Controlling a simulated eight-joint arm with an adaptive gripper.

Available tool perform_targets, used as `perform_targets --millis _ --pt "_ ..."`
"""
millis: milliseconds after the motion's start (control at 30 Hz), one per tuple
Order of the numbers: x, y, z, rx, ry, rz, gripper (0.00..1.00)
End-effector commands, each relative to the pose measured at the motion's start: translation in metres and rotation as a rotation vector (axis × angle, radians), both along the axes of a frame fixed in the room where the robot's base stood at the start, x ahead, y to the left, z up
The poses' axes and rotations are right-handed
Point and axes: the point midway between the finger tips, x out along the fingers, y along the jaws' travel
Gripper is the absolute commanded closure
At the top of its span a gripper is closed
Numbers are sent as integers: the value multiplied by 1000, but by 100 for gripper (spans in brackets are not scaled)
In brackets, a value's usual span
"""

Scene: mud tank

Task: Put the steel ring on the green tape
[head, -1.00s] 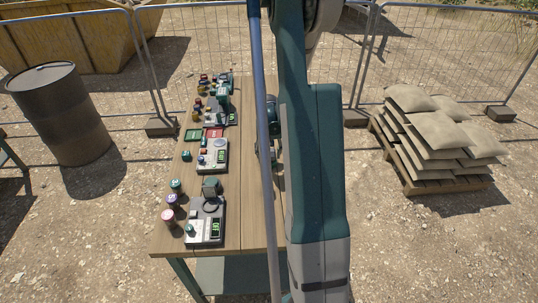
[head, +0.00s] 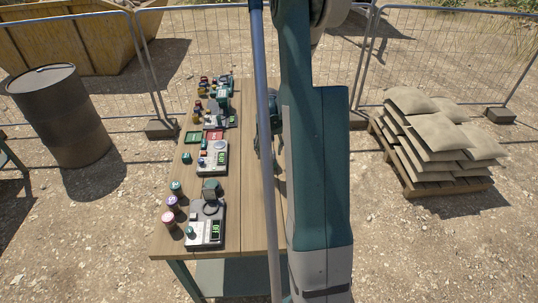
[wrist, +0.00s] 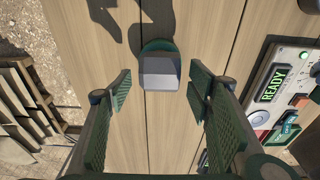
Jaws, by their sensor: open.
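My gripper (wrist: 161,82) is open and points down at the table. Between and beyond its fingers is a grey block-shaped piece on a round green base (wrist: 158,46); neither finger appears to touch it. In the head view my arm hides this piece and most of the gripper. A flat green patch (head: 193,136), probably the green tape, lies on the table beside a red patch (head: 214,135). I cannot clearly make out the steel ring; a dark ring shape (head: 210,208) shows on the front instrument, but I cannot tell its material.
Several instruments stand along the left of the wooden table (head: 245,225), including the front one (head: 205,232) and the middle one (head: 212,160). Jars with coloured lids (head: 171,202) stand beside them. A READY display (wrist: 272,84) shows at right in the wrist view.

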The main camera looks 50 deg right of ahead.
Motion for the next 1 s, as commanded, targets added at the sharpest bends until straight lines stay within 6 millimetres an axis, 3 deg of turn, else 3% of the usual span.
perform_targets --millis 600,1000 --pt "-6 6 69 0 0 0 49" --pt "-7 8 81 0 0 0 49"
